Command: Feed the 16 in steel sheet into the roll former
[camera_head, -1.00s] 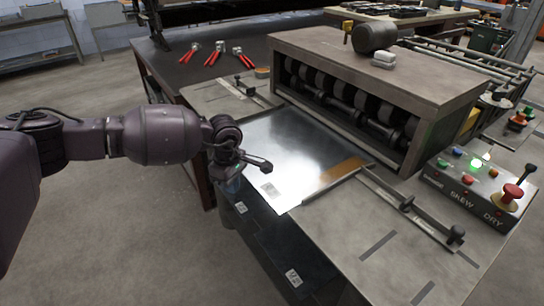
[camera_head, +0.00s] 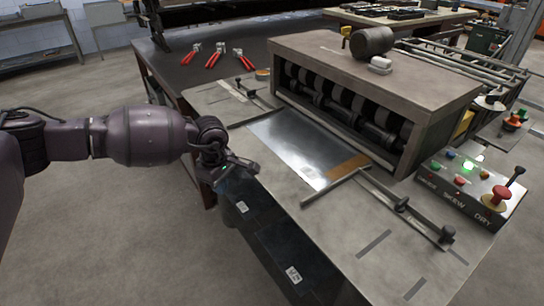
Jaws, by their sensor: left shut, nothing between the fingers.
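The steel sheet (camera_head: 295,146) lies flat and shiny on the infeed table, its far part reaching to the dark rollers of the roll former (camera_head: 400,78). A pale label shows near its front corner. A brown patch (camera_head: 345,167) lies along its right side. My left gripper (camera_head: 248,166) is shut and empty by the table's left edge, apart from the sheet and just left of its near edge. My right gripper is not in view.
Guide bars with clamp knobs (camera_head: 402,203) stand at the right of the sheet, and another clamp (camera_head: 240,88) at its left. A control box (camera_head: 470,185) with a lit green light sits at right. Red-handled snips (camera_head: 216,55) lie on the dark bench.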

